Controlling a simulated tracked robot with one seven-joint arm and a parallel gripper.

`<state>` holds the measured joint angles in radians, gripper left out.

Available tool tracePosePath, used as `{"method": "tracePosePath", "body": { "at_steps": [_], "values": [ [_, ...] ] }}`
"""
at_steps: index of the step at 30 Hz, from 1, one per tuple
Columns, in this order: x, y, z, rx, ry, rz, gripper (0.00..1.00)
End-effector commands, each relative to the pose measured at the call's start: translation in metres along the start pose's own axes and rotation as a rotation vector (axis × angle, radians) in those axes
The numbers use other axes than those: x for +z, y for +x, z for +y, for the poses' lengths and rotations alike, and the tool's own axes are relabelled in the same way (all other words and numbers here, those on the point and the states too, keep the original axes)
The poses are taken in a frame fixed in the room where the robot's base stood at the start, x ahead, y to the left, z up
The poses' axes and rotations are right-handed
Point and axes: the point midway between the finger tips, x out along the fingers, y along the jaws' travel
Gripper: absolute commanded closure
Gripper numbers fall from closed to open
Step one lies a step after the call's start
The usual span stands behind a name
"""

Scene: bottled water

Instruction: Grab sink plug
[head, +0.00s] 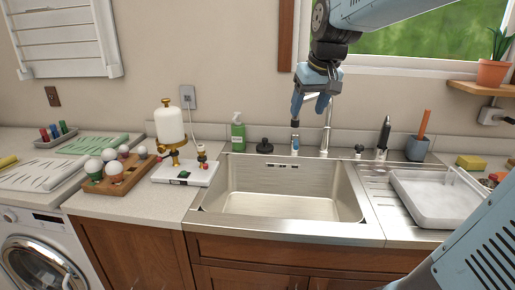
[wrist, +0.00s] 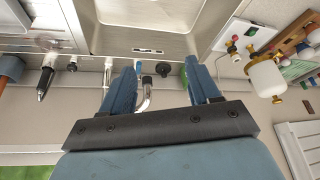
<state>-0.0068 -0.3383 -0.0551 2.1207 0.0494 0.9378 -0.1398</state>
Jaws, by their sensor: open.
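The black sink plug (head: 265,146) stands on the counter behind the sink's back left edge. It is a dark round piece with a knob on top. In the wrist view the sink plug (wrist: 164,69) shows between my two fingers, beyond them. My gripper (head: 308,112) is open and empty, pointing down in front of the wall near the tap, above and right of the plug. Its blue fingers also show in the wrist view (wrist: 160,75). The steel sink (head: 230,207) is empty.
The tap (head: 327,130) rises close to my gripper. A green soap bottle (head: 238,132) stands left of the plug, with a white device with a tank (head: 169,123) further left. A white tray (head: 440,212) lies on the drainboard at right. The sink's basin is free.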

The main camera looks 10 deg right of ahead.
Motion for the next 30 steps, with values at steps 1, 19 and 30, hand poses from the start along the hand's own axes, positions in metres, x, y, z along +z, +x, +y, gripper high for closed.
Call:
{"method": "tracePosePath", "body": {
  "at_steps": [1, 19, 30],
  "values": [
    [-0.019, 0.007, 0.002, -0.003, -0.004, -0.01, 0.39],
    [-0.199, 0.117, 0.026, -0.033, -0.08, -0.081, 0.39],
    [-0.28, 0.227, 0.038, -0.048, -0.137, -0.123, 0.39]
  ]
}}
